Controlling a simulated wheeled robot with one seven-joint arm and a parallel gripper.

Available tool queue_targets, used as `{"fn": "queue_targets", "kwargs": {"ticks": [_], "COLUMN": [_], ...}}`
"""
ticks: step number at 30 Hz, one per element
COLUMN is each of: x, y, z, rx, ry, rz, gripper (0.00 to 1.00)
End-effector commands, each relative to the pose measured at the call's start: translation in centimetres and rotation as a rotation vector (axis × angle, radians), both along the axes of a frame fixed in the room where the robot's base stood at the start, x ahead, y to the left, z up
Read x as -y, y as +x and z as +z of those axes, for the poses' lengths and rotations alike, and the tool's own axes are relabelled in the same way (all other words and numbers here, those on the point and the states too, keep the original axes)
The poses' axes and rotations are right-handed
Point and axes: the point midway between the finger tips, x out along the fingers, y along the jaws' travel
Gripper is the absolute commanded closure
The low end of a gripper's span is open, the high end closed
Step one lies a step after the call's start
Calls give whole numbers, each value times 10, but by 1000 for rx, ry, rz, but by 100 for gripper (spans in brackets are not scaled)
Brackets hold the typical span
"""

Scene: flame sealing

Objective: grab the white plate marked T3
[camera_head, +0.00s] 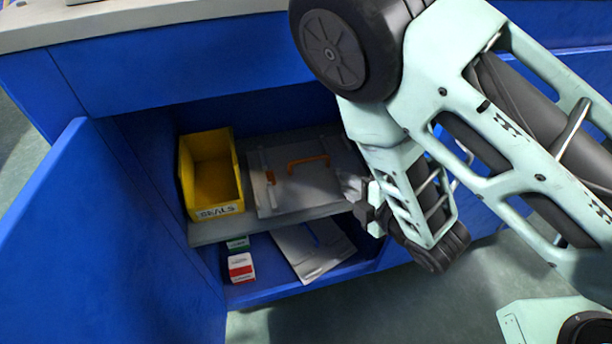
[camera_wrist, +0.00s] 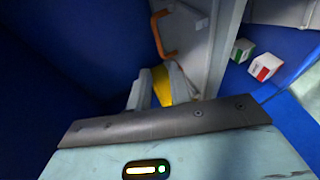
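A pale grey-white plate (camera_head: 262,200) with an orange handle (camera_head: 308,161) lies on the cabinet's upper shelf. It also shows in the wrist view, with its orange handle (camera_wrist: 158,36) beyond the fingers. A second whitish plate (camera_head: 320,262) with a slot lies on the lower shelf. No T3 mark is legible on either plate. My gripper (camera_head: 362,204) is at the right side of the cabinet opening, near the right edge of the upper shelf. In the wrist view my gripper (camera_wrist: 158,84) has its two grey fingers apart, with nothing visible held between them.
A yellow bin (camera_head: 211,172) labelled SEALS stands left on the upper shelf. A red-and-white box (camera_head: 240,267) and a green-and-white box (camera_head: 237,243) sit below. The open blue door (camera_head: 110,245) bounds the left; a worktop (camera_head: 130,18) lies above.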

Motion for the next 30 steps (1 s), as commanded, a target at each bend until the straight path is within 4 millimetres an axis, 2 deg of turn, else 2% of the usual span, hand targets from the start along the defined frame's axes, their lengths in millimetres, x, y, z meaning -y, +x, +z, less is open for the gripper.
{"fn": "queue_targets", "kwargs": {"ticks": [1,11,18,21,30], "x": [-3,-20,-46,-53,-68], "y": [3,30,67,78,96], "z": [-7,-18,-30,-34,-41], "rx": [2,1,-1,-2,-2], "ry": [4,5,3,2,3], "rz": [1,-2,-1,-1,-1], "gripper": [79,79,79,79,79]}}
